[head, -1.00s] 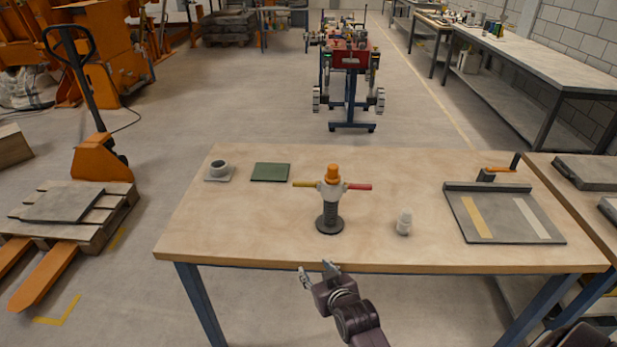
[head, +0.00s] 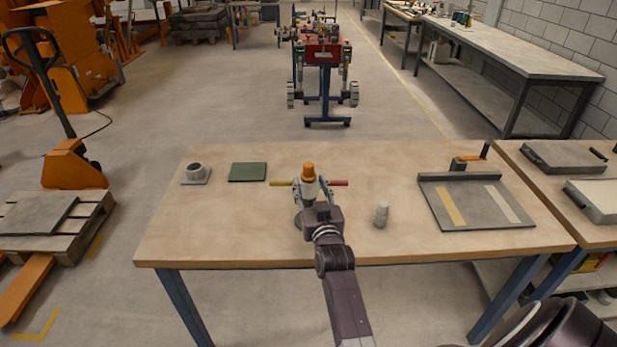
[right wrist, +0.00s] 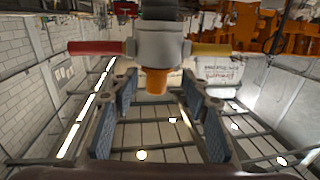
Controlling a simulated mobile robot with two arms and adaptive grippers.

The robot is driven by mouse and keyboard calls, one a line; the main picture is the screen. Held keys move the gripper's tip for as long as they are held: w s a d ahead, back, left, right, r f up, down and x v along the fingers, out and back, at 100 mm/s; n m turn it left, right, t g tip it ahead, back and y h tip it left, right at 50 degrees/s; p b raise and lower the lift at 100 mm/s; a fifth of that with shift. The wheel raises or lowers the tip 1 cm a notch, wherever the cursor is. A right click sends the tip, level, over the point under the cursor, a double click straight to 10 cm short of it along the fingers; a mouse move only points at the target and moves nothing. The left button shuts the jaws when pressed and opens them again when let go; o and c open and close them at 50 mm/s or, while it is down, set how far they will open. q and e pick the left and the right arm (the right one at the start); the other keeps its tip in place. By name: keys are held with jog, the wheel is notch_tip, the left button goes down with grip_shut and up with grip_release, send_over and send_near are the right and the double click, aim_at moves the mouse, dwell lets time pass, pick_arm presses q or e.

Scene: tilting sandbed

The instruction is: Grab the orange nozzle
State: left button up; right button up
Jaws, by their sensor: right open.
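The orange nozzle (head: 308,172) tops a white body with a yellow arm (head: 280,183) on the left and a red arm (head: 336,183) on the right. This stands upright on a dark round base, mostly hidden behind my right gripper. My right gripper (head: 314,187) is open, its fingers raised in front of the white body just below the nozzle. In the right wrist view, which looks upside down, the orange nozzle (right wrist: 156,81) points down between the two spread fingers, with visible gaps on both sides. My left gripper is not in view.
The table's front left is clear.

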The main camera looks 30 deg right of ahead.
aim_at(309, 174)
jog(key=w, duration=0.1)
jog(key=w+d+p, duration=0.1)
jog(key=w+r, duration=0.1)
jog(key=shift+d, duration=0.35)
jog(key=shift+x, duration=0.8)
jog(key=shift+f, duration=0.1)
jog(key=shift+s, duration=0.1)
jog(key=c, duration=0.9)
